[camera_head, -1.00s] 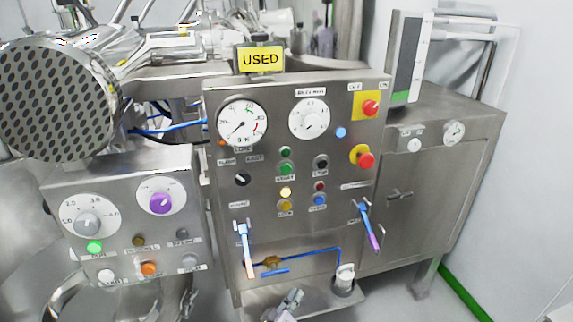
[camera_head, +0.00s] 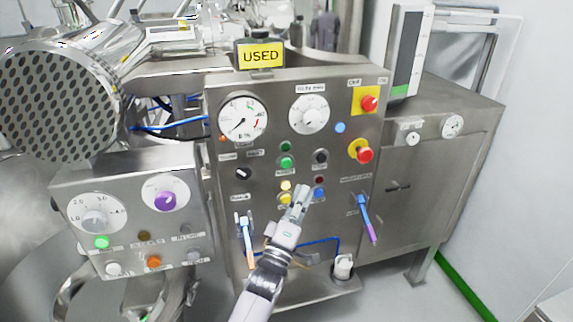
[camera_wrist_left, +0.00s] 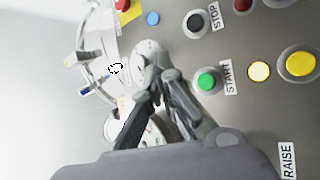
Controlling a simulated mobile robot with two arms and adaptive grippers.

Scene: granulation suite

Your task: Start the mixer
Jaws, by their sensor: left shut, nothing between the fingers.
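The steel control panel (camera_head: 220,182) faces me. On it is a green button (camera_head: 286,162), labelled START in the left wrist view (camera_wrist_left: 207,81). The black STOP button (camera_head: 320,157) is to its right; it also shows in the left wrist view (camera_wrist_left: 195,23). My left gripper (camera_head: 303,190) is shut and empty, in front of the panel and below the START button in the head view. In the left wrist view its fingertips (camera_wrist_left: 158,73) appear left of the green button. I cannot tell how far they are from the panel. My right gripper is not in view.
Red emergency-type knobs (camera_head: 364,154) are at the panel's right. A yellow lit lamp (camera_head: 286,186) and yellow button (camera_head: 285,199) are close to the gripper. A smaller panel (camera_head: 125,218) stands at left.

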